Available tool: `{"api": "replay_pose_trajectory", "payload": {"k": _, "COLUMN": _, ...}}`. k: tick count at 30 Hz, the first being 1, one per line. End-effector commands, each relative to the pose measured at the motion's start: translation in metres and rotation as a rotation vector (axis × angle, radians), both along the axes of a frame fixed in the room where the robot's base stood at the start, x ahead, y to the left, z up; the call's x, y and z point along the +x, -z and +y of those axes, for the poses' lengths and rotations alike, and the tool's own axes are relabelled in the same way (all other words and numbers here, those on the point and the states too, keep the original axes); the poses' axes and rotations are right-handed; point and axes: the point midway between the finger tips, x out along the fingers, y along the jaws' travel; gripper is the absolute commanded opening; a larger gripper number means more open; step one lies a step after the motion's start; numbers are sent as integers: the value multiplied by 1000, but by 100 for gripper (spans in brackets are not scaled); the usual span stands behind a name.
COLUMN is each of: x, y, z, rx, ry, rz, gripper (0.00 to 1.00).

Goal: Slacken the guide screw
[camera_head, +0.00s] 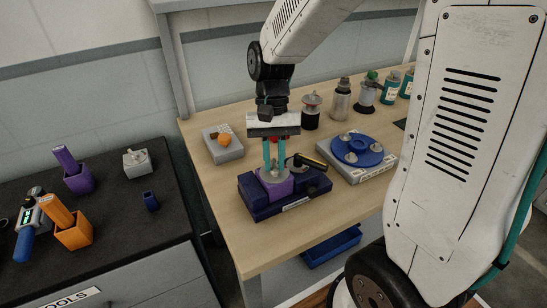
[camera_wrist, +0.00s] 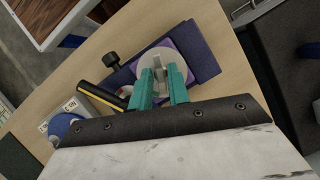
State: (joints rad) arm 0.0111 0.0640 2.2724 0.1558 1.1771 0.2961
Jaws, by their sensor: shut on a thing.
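The guide screw appears to be the grey round-based screw head (camera_head: 273,178) on the purple block of a dark blue fixture (camera_head: 262,209). In the wrist view the screw head (camera_wrist: 150,61) has a raised grip part between my teal fingers. My gripper (camera_head: 274,168) points down over the purple block, its fingertips at the screw head. It also shows in the wrist view (camera_wrist: 161,77), shut on the raised part from two sides. The fingers hide some of the screw. Its thread is not visible.
A black and yellow handle (camera_head: 309,160) lies close beside my fingers. A blue disc (camera_head: 373,153) on a grey base stands to the right, and a grey block with an orange knob (camera_head: 224,140) behind left. Bottles stand at the back. The wooden table front left is clear.

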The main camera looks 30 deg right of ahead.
Motion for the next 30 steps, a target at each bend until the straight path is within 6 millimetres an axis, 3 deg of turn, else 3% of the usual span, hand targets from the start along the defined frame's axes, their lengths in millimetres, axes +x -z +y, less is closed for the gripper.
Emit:
{"api": "replay_pose_trajectory", "payload": {"k": 9, "x": 1, "y": 0, "z": 0, "rx": 0, "ry": -66, "rz": -2, "gripper": 0}}
{"api": "replay_pose_trajectory", "payload": {"k": 10, "x": 1, "y": 0, "z": 0, "rx": 0, "ry": -66, "rz": -2, "gripper": 26}}
{"api": "replay_pose_trajectory", "payload": {"k": 12, "x": 1, "y": 0, "z": 0, "rx": 0, "ry": -66, "rz": -2, "gripper": 38}}
{"api": "replay_pose_trajectory", "payload": {"k": 22, "x": 2, "y": -4, "z": 0, "rx": -1, "ry": -65, "rz": -2, "gripper": 38}}
{"api": "replay_pose_trajectory", "payload": {"k": 30, "x": 18, "y": -43, "z": -6, "rx": -1, "ry": -66, "rz": -5, "gripper": 38}}
